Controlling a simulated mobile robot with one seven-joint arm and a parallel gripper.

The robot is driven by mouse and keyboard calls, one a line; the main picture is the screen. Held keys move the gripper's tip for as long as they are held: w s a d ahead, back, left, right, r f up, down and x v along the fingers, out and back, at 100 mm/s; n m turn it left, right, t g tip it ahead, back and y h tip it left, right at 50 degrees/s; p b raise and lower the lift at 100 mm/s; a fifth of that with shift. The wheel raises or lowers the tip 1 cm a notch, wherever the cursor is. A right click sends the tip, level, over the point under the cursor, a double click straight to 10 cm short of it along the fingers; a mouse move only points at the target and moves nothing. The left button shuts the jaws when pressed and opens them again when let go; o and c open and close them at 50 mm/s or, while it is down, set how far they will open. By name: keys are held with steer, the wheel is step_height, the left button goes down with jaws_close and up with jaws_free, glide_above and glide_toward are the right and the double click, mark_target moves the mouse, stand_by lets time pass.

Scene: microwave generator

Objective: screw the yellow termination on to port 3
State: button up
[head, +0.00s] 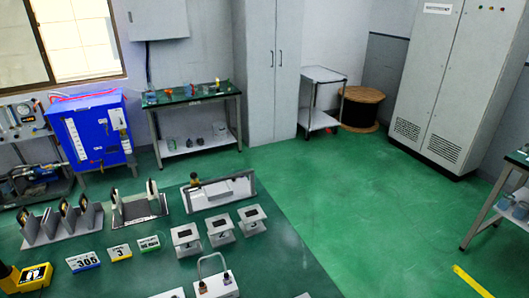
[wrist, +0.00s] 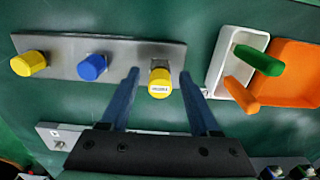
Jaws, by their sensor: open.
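In the wrist view a yellow cap with a white label (wrist: 160,84) sits at the right part of a grey metal plate (wrist: 115,52). The label is too small to read. My gripper (wrist: 160,75) is open, with one blue finger on each side of this cap and a visible gap to both. A second yellow cap (wrist: 28,63) without a visible label and a blue cap (wrist: 92,67) sit farther left on the plate. In the head view three small white stands (head: 220,228) are on the green bench; the right one (head: 252,218) seems to bear a 3. My gripper is not visible there.
Right of the plate are a white tray (wrist: 222,50) and an orange tray (wrist: 298,70), with green (wrist: 259,60) and orange (wrist: 241,95) handled tools. In the head view a white handled box (head: 216,285), number signs (head: 83,261) and metal racks (head: 138,208) crowd the bench.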

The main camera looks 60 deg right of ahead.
stand_by(0.4)
jaws_close()
stand_by(1.2)
steer(key=shift+r+p, duration=0.15)
steer(key=shift+p, duration=0.15)
steer(key=shift+r+p, duration=2.9)
steer(key=shift+p, duration=0.05)
